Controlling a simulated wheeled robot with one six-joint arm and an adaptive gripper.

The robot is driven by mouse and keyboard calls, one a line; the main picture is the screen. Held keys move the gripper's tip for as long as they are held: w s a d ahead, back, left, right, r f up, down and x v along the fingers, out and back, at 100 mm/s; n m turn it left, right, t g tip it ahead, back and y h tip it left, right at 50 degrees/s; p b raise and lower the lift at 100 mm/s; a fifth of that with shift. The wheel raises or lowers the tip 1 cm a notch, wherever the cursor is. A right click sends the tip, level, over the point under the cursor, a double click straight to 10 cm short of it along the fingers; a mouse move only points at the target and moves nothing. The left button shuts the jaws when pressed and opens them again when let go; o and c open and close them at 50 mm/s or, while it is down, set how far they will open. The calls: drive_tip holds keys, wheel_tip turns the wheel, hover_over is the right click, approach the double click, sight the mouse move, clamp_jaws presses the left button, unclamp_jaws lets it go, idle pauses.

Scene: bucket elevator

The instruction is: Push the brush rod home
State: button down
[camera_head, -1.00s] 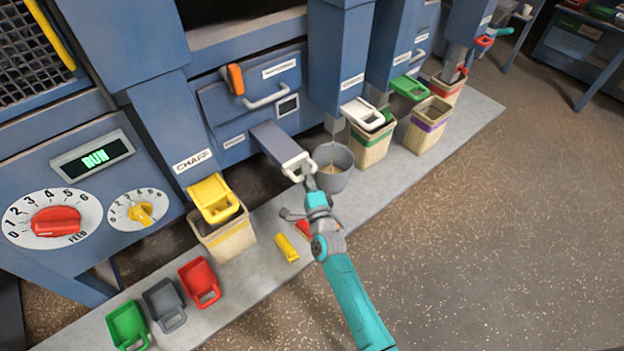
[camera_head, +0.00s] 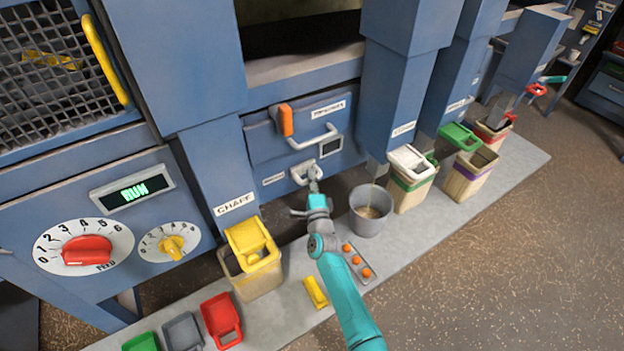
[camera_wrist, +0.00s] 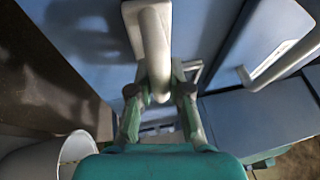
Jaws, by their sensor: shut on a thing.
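The brush rod's pale loop handle (camera_head: 301,174) is at the lower front of the blue machine panel in the head view. It sits close against the panel, with almost no rod length visible. My gripper (camera_head: 313,184) is at the handle, its arm reaching up from below. In the wrist view, my gripper (camera_wrist: 159,92) is shut on the thick pale bar of the handle (camera_wrist: 154,45), one finger on each side. Whether a small gap remains behind the handle cannot be told.
A grey bucket (camera_head: 370,212) stands right of my arm. A yellow-scooped bin (camera_head: 252,270) stands to the left. A yellow block (camera_head: 316,292) and a plate with orange knobs (camera_head: 358,262) lie on the ledge. A drawer handle (camera_head: 314,138) is above.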

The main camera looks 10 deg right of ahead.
drive_tip(key=shift+w+a, duration=0.1)
drive_tip(key=shift+w, duration=0.05)
drive_tip(key=c, duration=1.1)
unclamp_jaws()
drive_tip(key=shift+w, duration=0.1)
drive_tip(key=s+a+f, duration=0.1)
drive_tip(key=s+f, duration=0.1)
drive_tip(key=s, duration=1)
